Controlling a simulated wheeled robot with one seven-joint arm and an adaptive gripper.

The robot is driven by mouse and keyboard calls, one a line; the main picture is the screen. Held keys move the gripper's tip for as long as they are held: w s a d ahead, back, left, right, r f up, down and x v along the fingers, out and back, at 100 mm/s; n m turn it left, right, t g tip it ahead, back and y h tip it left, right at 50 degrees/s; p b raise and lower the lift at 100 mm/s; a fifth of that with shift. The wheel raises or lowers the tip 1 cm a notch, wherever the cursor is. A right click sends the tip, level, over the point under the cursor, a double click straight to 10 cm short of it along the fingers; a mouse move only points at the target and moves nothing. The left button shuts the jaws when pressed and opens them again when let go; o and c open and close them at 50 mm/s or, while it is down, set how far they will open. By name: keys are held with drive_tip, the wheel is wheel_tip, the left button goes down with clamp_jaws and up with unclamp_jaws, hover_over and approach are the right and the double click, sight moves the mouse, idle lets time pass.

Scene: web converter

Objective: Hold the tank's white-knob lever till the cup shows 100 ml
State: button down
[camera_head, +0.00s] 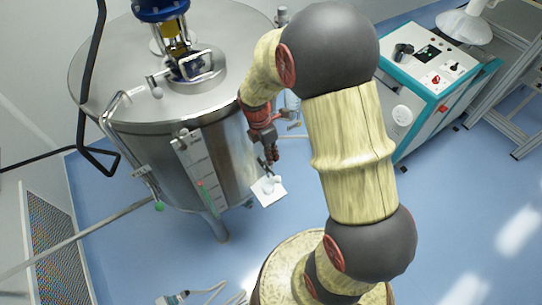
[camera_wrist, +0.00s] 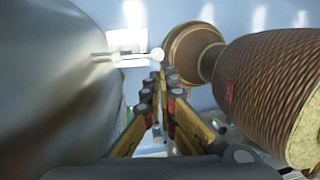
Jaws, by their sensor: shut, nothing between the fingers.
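The steel tank (camera_head: 215,150) stands at the left in the head view, and its curved wall (camera_wrist: 50,80) fills the left of the wrist view. A thin lever with a white round knob (camera_wrist: 157,54) sticks out from the wall. My gripper (camera_wrist: 161,78) is shut and empty, its fingertips just below the knob in the picture; I cannot tell if they touch it. In the head view my gripper (camera_head: 273,160) is beside the tank's right side, just above a white square plate (camera_head: 266,195) with small white shapes on it. I cannot make out the cup or any reading.
A scale strip (camera_head: 197,165) is on the tank's front. A pipe handrail (camera_head: 113,135) runs at its left. A teal-and-white control cabinet (camera_head: 425,75) stands at the right. Blue floor (camera_head: 455,215) is clear at the lower right.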

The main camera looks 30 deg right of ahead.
sight(278, 178)
drive_tip(key=f, duration=0.3)
drive_tip(key=s+f+b, duration=0.1)
drive_tip(key=f, duration=0.3)
drive_tip(key=d+f, duration=0.1)
drive_tip(key=f, duration=0.2)
drive_tip(key=shift+s+d+f, duration=0.1)
drive_tip(key=shift+s+f, duration=0.05)
drive_tip(key=shift+s, duration=0.15)
drive_tip(key=shift+s+f+t+b, duration=0.15)
drive_tip(key=shift+f+t+b, duration=0.1)
drive_tip(key=shift+t+b, duration=0.1)
